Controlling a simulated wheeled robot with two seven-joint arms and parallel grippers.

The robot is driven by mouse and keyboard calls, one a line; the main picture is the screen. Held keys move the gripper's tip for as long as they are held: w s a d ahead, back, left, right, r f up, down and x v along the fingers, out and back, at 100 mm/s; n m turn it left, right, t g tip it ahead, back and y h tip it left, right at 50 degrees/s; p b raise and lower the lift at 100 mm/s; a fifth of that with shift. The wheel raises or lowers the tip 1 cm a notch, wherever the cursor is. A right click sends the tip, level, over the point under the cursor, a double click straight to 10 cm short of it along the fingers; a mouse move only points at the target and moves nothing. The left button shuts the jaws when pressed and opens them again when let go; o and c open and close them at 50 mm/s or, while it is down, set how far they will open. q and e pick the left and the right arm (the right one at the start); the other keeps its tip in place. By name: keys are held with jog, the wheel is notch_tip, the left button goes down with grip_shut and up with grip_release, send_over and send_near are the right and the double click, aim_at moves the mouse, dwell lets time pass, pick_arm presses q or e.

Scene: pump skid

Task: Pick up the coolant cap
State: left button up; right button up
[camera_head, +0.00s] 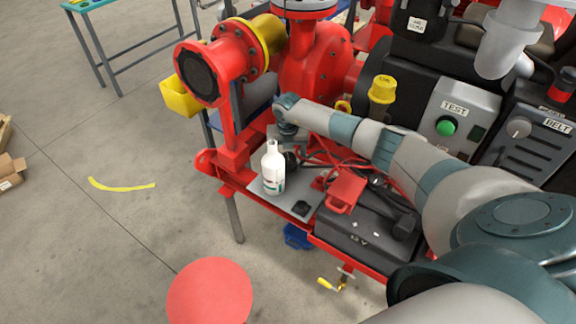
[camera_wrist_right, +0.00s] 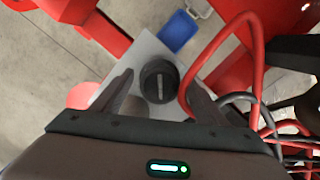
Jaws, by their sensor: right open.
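The coolant cap (camera_wrist_right: 159,82) is a round black cap with a raised grip bar across its top. In the right wrist view it sits over a light grey plate (camera_wrist_right: 140,57), between the two fingers of my right gripper (camera_wrist_right: 160,96). The fingers are spread, with a gap on each side of the cap. In the head view my right gripper (camera_head: 284,140) is small and points down just behind a white bottle (camera_head: 273,172). I cannot tell for sure which dark shape there is the cap. My left gripper is not in view.
Red hoses (camera_wrist_right: 255,70) and dark cables run close to the right finger. A black battery (camera_head: 362,235) and a red box (camera_head: 345,190) stand right of the grey tray (camera_head: 270,190). Open floor lies left.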

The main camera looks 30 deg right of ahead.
jog(key=c, duration=1.2)
jog(key=shift+r, duration=0.15)
jog(key=shift+c, duration=0.2)
